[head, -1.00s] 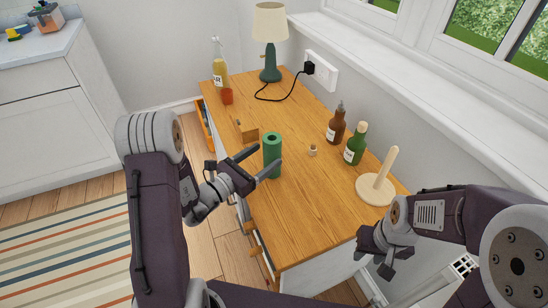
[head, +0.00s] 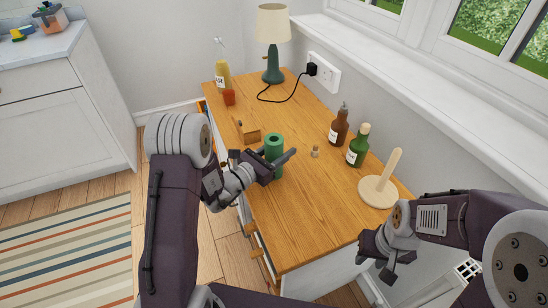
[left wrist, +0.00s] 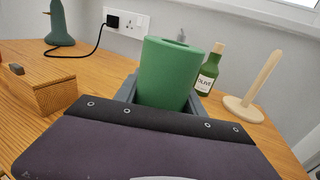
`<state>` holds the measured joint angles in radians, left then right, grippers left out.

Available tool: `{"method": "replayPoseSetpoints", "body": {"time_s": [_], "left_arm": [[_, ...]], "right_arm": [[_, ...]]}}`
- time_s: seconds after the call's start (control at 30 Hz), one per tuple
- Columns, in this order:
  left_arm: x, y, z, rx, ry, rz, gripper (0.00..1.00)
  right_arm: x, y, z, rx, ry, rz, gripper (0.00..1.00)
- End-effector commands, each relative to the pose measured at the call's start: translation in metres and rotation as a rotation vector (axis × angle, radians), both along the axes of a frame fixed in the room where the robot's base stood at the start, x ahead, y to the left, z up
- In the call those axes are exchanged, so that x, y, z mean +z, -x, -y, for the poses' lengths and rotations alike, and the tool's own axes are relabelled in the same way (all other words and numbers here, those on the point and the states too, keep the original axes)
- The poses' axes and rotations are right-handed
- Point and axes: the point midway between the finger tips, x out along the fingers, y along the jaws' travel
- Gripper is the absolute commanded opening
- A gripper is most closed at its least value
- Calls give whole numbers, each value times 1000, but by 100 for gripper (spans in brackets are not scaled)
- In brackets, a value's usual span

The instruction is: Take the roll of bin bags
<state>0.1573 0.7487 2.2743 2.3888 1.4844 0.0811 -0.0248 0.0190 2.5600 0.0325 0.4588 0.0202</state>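The roll of bin bags (head: 273,148) is a green upright cylinder with a dark hole in its top. It stands on the wooden top near the front left edge. My left gripper (head: 277,154) is open around it, with a finger on either side. In the left wrist view the roll (left wrist: 168,75) stands between the dark fingers, close to the palm; its lower part is hidden. I cannot tell whether the fingers touch it. My right gripper (head: 377,258) is open and empty, off the right front edge of the cabinet.
The cabinet top (head: 300,220) is clear toward the front. A wooden box (head: 248,134) stands just behind the roll. A small cork-like piece (head: 315,151), brown bottle (head: 339,127), green bottle (head: 358,147) and wooden holder with a post (head: 379,190) stand to the right.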

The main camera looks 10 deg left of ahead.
Motion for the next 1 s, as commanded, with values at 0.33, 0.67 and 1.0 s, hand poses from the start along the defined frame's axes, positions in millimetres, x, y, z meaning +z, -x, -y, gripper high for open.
{"method": "replayPoseSetpoints", "body": {"time_s": [0.33, 0.67, 1.0], "left_arm": [[5, 0, 0, 0, -1, 2, 0], [54, 13, 14, -5, 1, 1, 0], [96, 54, 56, -6, 4, -7, 0]], "right_arm": [[2, 0, 0, 0, 0, 0, 36], [20, 0, 0, 0, 0, 0, 36], [57, 0, 0, 0, 0, 0, 36]]}}
